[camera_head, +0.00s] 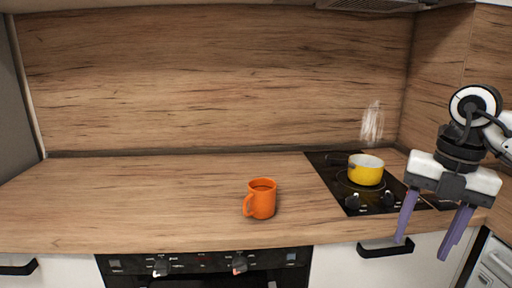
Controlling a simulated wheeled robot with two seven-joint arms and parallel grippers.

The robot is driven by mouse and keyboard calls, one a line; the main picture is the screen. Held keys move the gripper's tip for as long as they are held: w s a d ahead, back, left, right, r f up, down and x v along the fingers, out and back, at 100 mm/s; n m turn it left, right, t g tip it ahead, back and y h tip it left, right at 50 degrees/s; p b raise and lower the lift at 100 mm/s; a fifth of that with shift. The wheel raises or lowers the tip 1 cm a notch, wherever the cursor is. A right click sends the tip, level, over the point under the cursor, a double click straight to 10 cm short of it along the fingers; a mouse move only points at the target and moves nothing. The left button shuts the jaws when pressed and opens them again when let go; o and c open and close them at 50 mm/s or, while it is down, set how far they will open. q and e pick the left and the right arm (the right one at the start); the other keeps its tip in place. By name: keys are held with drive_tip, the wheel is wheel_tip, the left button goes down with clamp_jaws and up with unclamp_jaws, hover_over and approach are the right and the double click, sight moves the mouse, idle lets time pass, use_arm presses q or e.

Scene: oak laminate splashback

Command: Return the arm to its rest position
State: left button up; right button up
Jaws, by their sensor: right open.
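My right gripper (430,232) hangs at the right side of the head view, with its purple fingers spread apart and pointing down. It is open and empty, in front of the counter's front edge and to the right of the hob. My left gripper is not in view. An orange mug (262,199) stands upright on the wooden counter, with its handle toward the left. A yellow pot (366,170) sits on the black hob (333,182). The right gripper is apart from both.
The wooden counter (130,195) is clear to the left of the mug. The oak splashback (215,80) rises behind it. Whitish steam (372,124) shows above the pot. An oven panel with knobs (205,266) and a drawer with a dark handle (385,248) are below the counter edge.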

drive_tip(key=s+a+f+n+g+y, duration=0.15)
drive_tip(key=a+f+y, duration=0.25)
drive_tip(key=a, duration=0.6)
drive_tip(key=s+a+f+n+g+y, duration=0.1)
drive_tip(key=a+f+n+y, duration=0.25)
drive_tip(key=a, duration=0.75)
drive_tip(key=s+a+r+m+t+y, duration=0.1)
drive_tip(key=a+r+m+t+y, duration=0.15)
drive_tip(key=a+y, duration=0.3)
drive_tip(key=s+a+r+m+t+y, duration=0.1)
drive_tip(key=a+m+y, duration=0.2)
drive_tip(key=a+y, duration=0.25)
drive_tip(key=w+d+f+m+t+h, duration=0.2)
drive_tip(key=d+f+m+t+h, duration=0.45)
drive_tip(key=f+m, duration=0.4)
drive_tip(key=w+d+f+m+t+h, duration=0.2)
drive_tip(key=d+f+m+t+h, duration=0.4)
drive_tip(key=f+m+t, duration=0.45)
drive_tip(key=s+d+f+m+g+h, duration=0.2)
drive_tip(key=s+f+g, duration=0.3)
drive_tip(key=s+f, duration=0.3)
drive_tip(key=s+d+f+m+g+h, duration=0.2)
drive_tip(key=s+d+f+m+g, duration=0.1)
drive_tip(key=s+f, duration=0.6)
drive_tip(key=shift+s+d+f+m+g, duration=0.4)
drive_tip(key=shift+s+g, duration=0.25)
drive_tip(key=shift+g, duration=0.25)
